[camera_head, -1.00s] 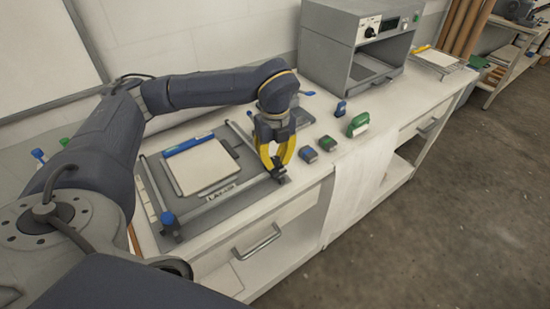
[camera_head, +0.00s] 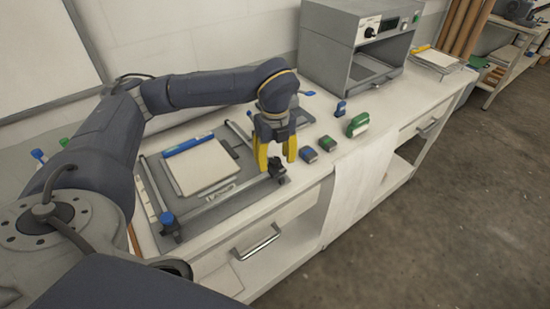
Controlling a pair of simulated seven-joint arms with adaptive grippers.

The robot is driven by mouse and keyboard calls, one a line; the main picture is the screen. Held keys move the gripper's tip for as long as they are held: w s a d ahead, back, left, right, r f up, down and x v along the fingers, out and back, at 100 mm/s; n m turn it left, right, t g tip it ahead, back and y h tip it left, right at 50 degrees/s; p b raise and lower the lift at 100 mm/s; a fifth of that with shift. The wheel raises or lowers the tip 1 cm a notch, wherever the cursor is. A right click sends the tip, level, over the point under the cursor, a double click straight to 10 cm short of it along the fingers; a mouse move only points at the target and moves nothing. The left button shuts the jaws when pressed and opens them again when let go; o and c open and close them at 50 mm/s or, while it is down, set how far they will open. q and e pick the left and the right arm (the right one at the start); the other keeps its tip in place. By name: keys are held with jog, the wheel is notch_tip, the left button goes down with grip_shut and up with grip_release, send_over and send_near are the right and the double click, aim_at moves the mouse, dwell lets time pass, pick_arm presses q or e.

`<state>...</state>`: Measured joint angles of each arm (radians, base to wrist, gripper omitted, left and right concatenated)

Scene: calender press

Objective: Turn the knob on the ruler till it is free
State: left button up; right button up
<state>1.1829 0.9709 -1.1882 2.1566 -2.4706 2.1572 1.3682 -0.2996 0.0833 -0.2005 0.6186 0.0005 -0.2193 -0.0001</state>
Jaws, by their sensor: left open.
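The ruler (camera_head: 222,200) is a metal bar across the front of a grey board on the bench. A blue knob (camera_head: 167,218) sits at its left end. A dark knob (camera_head: 277,167) sits at its right end. My left gripper (camera_head: 276,162) has yellow fingers, is open and points down over the right end. The dark knob shows between and just below the fingertips; I cannot tell whether they touch it. My right gripper is not in view.
A pad with a blue strip (camera_head: 201,166) lies on the grey board (camera_head: 232,139). Small blue (camera_head: 309,155) and green (camera_head: 328,144) blocks lie right of the gripper. A grey press machine (camera_head: 352,45) stands at the back. A white cloth (camera_head: 352,195) hangs over the bench's front edge.

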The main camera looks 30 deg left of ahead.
aim_at(275, 160)
pick_arm(q)
notch_tip(275, 160, up, 12)
dwell(0.6)
dwell(0.4)
